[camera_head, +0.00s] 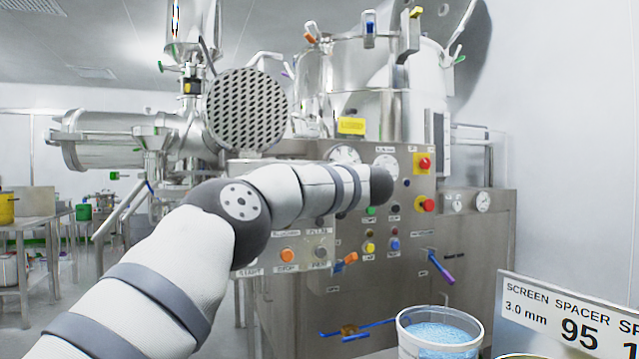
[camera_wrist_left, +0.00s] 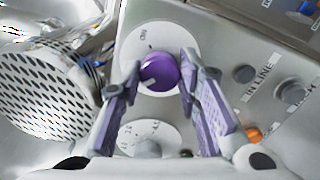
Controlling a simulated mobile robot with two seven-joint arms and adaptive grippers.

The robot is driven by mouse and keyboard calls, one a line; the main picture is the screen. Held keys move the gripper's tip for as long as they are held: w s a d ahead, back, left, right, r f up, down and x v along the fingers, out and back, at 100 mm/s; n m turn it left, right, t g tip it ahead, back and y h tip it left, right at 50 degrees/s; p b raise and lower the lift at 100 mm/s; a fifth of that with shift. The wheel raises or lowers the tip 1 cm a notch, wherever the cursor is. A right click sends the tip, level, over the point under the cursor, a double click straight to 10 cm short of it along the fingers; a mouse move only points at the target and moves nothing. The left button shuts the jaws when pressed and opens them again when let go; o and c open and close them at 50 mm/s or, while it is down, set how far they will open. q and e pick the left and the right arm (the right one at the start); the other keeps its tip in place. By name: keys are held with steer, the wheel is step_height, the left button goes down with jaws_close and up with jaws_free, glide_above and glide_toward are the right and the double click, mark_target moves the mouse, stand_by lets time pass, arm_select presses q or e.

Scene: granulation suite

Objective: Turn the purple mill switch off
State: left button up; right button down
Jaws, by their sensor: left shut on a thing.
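The purple mill switch (camera_wrist_left: 158,72) is a round purple knob on a round pale dial plate (camera_wrist_left: 140,38) in the left wrist view. Small lettering shows near the top of the plate. A paler mark shows on the knob's face. My left gripper (camera_wrist_left: 161,78) has one finger on each side of the knob and is shut on it. In the head view my left arm reaches in front of the steel control panel (camera_head: 400,255), and its wrist hides the gripper and the switch. My right gripper is not in view.
A second dial with a grey knob (camera_wrist_left: 147,148) lies just below the switch. Grey buttons (camera_wrist_left: 244,74) and an orange button (camera_wrist_left: 252,134) sit to the right. A perforated round screen (camera_head: 246,110) stands left of the panel. A tub of blue granules (camera_head: 440,335) stands in front.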

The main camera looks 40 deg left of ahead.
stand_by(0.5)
arm_select(q)
steer(key=o, duration=1.1)
steer(key=shift+w, duration=0.1)
steer(key=shift+o, duration=0.2)
steer(key=v, duration=1.2)
